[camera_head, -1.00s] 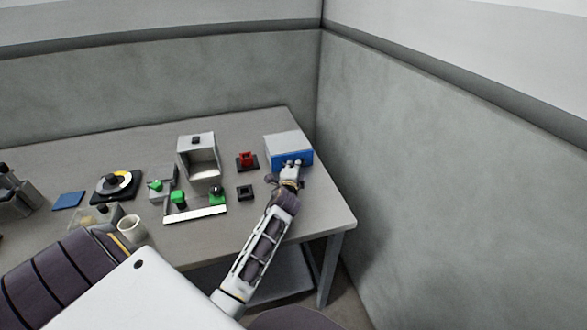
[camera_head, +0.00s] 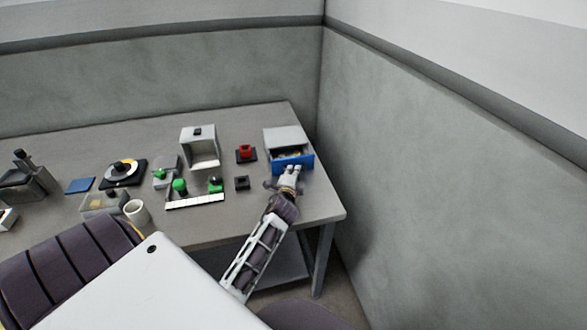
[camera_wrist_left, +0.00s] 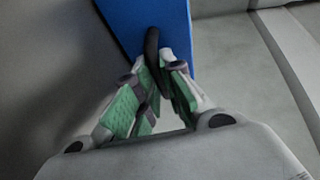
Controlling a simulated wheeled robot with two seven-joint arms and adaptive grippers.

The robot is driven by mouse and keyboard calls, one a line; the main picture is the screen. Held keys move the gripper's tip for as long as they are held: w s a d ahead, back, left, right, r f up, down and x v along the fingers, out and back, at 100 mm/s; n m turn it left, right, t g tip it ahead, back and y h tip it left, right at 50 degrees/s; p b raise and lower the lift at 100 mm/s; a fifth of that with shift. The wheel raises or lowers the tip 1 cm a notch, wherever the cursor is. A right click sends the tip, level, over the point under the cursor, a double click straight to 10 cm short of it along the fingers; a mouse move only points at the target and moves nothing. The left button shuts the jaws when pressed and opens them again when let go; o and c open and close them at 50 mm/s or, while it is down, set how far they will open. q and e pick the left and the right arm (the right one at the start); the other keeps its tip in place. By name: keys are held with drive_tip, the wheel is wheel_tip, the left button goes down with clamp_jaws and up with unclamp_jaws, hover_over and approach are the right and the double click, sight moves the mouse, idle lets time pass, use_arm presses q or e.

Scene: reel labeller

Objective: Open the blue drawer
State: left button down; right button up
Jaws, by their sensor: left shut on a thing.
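The blue drawer (camera_head: 304,161) is part of a grey cabinet (camera_head: 286,137) at the back right of the table. It stands partly open, and a strip of its inside shows with small orange or yellow contents too small to make out. My left gripper (camera_head: 291,171) is at the drawer's front. In the left wrist view the blue front (camera_wrist_left: 150,18) fills the top, and the gripper's green-padded fingers (camera_wrist_left: 163,78) are shut on the dark curved handle (camera_wrist_left: 152,45). My right gripper is not in view.
Left of the cabinet are a red block on a dark base (camera_head: 246,153), a small black square holder (camera_head: 242,183) and an open-fronted grey box (camera_head: 200,150). A white cup (camera_head: 137,211) stands near the front edge. A wall rises close on the right.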

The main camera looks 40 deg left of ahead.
use_arm(q)
drive_tip(key=s+d, duration=0.2)
drive_tip(key=d, duration=0.1)
drive_tip(key=shift+s+d, duration=0.15)
drive_tip(key=shift+s, duration=0.25)
drive_tip(key=shift+s+d+f, duration=0.1)
drive_tip(key=shift+s+d, duration=0.05)
drive_tip(key=shift+d, duration=0.05)
drive_tip(key=shift+f, duration=0.15)
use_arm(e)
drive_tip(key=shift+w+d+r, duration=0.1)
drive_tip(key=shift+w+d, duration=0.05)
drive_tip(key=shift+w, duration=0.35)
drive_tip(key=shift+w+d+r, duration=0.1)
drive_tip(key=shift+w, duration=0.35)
